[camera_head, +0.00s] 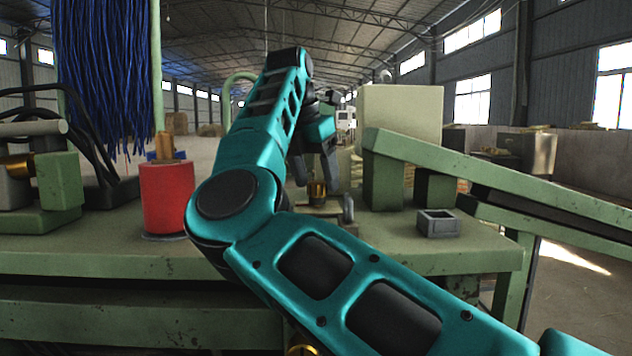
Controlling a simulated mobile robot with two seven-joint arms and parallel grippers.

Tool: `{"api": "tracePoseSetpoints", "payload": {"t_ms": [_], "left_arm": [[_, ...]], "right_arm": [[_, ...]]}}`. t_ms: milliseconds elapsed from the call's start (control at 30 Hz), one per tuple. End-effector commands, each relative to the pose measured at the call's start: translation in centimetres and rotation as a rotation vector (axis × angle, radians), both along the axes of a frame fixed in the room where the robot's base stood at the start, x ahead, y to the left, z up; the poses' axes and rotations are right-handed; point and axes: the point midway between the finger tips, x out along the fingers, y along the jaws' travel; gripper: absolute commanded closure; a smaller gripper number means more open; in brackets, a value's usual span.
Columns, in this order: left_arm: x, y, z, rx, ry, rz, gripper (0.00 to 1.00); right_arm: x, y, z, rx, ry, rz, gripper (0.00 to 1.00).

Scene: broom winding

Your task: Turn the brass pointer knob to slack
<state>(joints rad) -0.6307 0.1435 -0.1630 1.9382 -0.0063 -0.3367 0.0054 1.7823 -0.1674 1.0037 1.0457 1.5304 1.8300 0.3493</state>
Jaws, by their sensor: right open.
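A small brass piece (317,190) stands on the green bench, directly below my right gripper (316,178). It looks like a knob, but its pointer and any slack mark are too small or hidden to make out. My right gripper is open, its dark fingers pointing down close around or just in front of the brass piece; I cannot tell whether they touch it. My teal right arm crosses the middle of the view and hides part of the bench. My left gripper is not in view.
A red cylinder (167,197) stands left of my arm, below hanging blue bristles (100,70). A small grey open box (437,222) sits right on the green bench (90,250). A sloping green chute (490,175) runs right. Another brass part (302,350) shows at the bottom edge.

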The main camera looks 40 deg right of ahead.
Motion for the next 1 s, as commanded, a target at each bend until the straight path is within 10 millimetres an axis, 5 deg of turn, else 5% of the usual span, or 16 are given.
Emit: {"api": "tracePoseSetpoints", "payload": {"t_ms": [400,1000], "left_arm": [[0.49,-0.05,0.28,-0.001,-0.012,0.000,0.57],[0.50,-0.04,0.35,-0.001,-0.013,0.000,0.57]], "right_arm": [[0.06,-0.38,-0.83,-0.001,0.000,0.000,0.38],[0.05,-0.36,-0.79,0.000,0.000,-0.001,0.93]]}}
